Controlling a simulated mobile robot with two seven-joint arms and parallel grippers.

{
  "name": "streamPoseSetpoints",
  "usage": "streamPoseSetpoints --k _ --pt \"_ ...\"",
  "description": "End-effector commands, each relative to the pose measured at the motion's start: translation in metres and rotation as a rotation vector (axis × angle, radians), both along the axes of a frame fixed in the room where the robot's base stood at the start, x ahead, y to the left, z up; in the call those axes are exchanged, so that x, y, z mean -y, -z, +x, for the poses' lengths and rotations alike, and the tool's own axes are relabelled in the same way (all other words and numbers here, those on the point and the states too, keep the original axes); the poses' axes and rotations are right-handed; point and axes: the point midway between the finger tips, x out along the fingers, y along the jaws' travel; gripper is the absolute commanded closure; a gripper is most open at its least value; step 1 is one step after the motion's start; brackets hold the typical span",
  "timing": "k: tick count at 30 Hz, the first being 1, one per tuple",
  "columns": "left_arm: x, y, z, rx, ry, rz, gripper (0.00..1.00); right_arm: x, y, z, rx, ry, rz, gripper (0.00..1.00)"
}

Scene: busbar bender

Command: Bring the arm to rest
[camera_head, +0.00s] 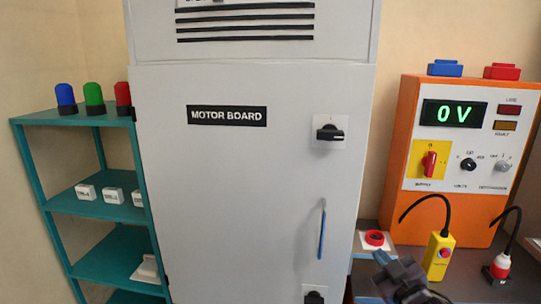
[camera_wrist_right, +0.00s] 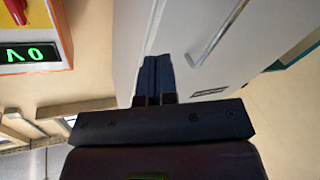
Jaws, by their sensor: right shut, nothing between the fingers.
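My right gripper (camera_head: 384,262) is at the bottom of the head view, right of the grey motor board cabinet (camera_head: 230,190) and left of a yellow box with a red button. In the right wrist view its two dark fingers (camera_wrist_right: 154,75) are together, with nothing between them. The cabinet front and its handle (camera_wrist_right: 218,45) lie beyond the fingers there. I cannot tell the exact gap to the cabinet. My left gripper is not in view.
An orange supply unit (camera_head: 400,150) reading 0 V stands at the right. The yellow button box (camera_head: 438,256), a red-topped piece (camera_head: 374,238) and a red-and-white plug (camera_head: 500,266) are near my gripper. A teal shelf (camera_head: 85,118) with coloured lamps stands left.

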Motion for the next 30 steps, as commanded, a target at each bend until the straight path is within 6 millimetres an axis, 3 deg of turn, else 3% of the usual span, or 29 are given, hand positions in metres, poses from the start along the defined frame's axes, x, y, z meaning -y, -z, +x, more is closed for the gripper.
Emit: streamPoseSetpoints --k 1,3,8,15,22,25,30 --pt "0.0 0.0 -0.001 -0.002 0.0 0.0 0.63 0.002 0.026 -0.016 -0.054 0.018 0.04 1.0" --pt "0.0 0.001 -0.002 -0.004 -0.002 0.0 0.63 0.004 0.056 -0.036 -0.117 0.039 0.087 1.0" --pt "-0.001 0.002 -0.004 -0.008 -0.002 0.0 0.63 0.011 0.12 -0.089 -0.25 0.103 0.178 1.0" --pt "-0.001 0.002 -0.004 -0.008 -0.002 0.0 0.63 0.019 0.202 -0.18 -0.446 0.222 0.275 1.0" --pt "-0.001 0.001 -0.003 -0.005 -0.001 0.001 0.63 0.023 0.25 -0.254 -0.584 0.304 0.316 1.0" --pt "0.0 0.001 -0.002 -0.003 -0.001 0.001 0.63 0.026 0.258 -0.27 -0.612 0.319 0.314 1.0" --pt "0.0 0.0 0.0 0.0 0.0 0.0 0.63 0.027 0.262 -0.276 -0.624 0.325 0.313 1.0"
